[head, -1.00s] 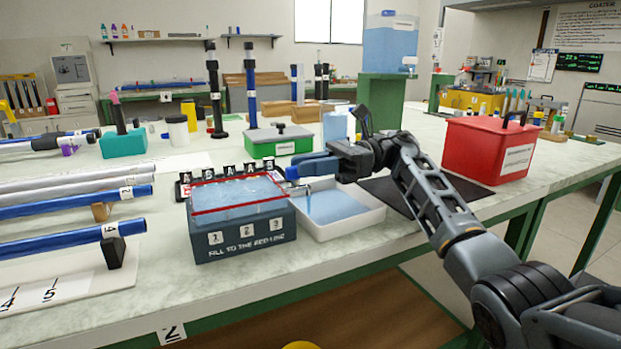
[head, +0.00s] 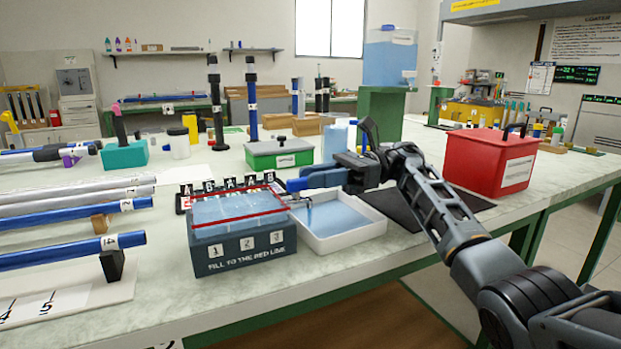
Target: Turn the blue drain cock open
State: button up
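The blue drain cock (head: 297,185) is a small bright blue handle above a grey spout at the right side of the dark tank (head: 240,252). The tank has clear upper walls, pale blue liquid, a red line and the words "FILL TO THE RED LINE". My gripper (head: 311,179) reaches in from the right, with its tips at the cock's handle. I cannot tell whether the fingers touch or grip it. The spout (head: 300,203) points toward the white tray (head: 345,241), which holds blue liquid.
A lettered rack (head: 183,203) stands behind the tank. Blue and grey rods (head: 70,258) lie on supports at left. A red box (head: 487,160) stands at right beside a dark mat (head: 400,207). A green box (head: 278,154) stands behind. The marble bench front is clear.

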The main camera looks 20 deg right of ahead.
jog(key=shift+d, duration=3)
jog(key=shift+r, duration=0.1)
